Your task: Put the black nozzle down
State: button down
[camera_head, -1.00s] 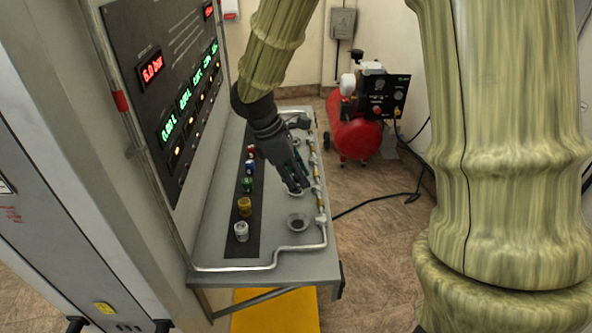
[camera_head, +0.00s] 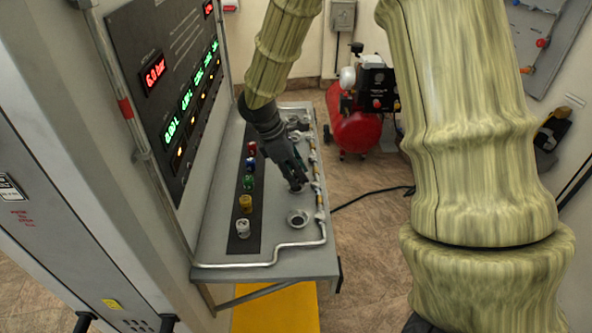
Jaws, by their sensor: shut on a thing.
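My gripper (camera_head: 296,177) points down over the right half of the grey bench (camera_head: 270,257), above one of the round metal cups. It is shut on the black nozzle (camera_head: 297,186), of which only a small dark part shows at the fingertips. The dark fingers hide most of it. I cannot tell whether the nozzle touches the cup below. An empty round cup (camera_head: 298,218) sits nearer on the bench, in front of the gripper.
A metal pipe (camera_head: 324,235) edges the bench. The display panel (camera_head: 165,85) rises on the left. A red compressor (camera_head: 355,132) stands behind.

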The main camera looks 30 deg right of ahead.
jog(key=shift+f, duration=0.6)
jog(key=c, duration=1.2)
grip_release()
jog(key=shift+r, duration=0.1)
jog(key=shift+r, duration=0.65)
jog(key=b+v, duration=0.2)
jog(key=v, duration=1)
jog(key=shift+b, duration=0.4)
jog(key=shift+f, duration=0.1)
